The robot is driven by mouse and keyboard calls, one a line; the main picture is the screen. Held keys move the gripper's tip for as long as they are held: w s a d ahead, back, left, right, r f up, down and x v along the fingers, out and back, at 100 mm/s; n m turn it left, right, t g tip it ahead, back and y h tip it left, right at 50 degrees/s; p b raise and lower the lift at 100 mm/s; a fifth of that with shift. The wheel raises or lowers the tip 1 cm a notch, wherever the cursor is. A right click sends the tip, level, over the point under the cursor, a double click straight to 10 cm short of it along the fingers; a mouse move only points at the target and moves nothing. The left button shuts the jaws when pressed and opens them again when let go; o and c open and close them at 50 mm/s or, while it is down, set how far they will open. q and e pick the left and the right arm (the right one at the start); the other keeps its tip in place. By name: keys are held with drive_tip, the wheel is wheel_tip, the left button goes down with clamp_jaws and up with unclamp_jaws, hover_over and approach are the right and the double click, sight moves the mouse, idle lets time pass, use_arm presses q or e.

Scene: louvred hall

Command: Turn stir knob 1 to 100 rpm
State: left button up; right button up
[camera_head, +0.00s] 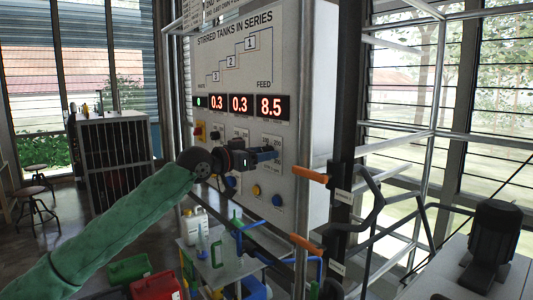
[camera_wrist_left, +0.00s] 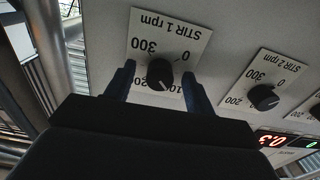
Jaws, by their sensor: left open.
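Stir knob 1 (camera_wrist_left: 160,74) is a round black knob on a white plate (camera_wrist_left: 190,42) marked STIR 1 rpm, upside down in the left wrist view. The marks 0 and 300 show; the marks on the near side are partly covered. A pale pointer line shows on the knob, but I cannot read its setting surely. My left gripper (camera_wrist_left: 158,75) is open, one finger on each side of the knob; I cannot tell if they touch it. In the head view my left gripper (camera_head: 274,154) is at the panel (camera_head: 290,195) and hides the knob.
A STIR 2 knob (camera_wrist_left: 263,97) sits beside it. Red displays (camera_head: 241,105) read 0.3, 0.3 and 8.5. Orange-handled levers (camera_head: 310,174) stand right of the panel. A low table with bottles (camera_head: 195,222) and coloured crates (camera_head: 155,285) are below.

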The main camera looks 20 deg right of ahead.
use_arm(q)
drive_tip(key=v, duration=0.6)
drive_tip(key=shift+a, duration=0.3)
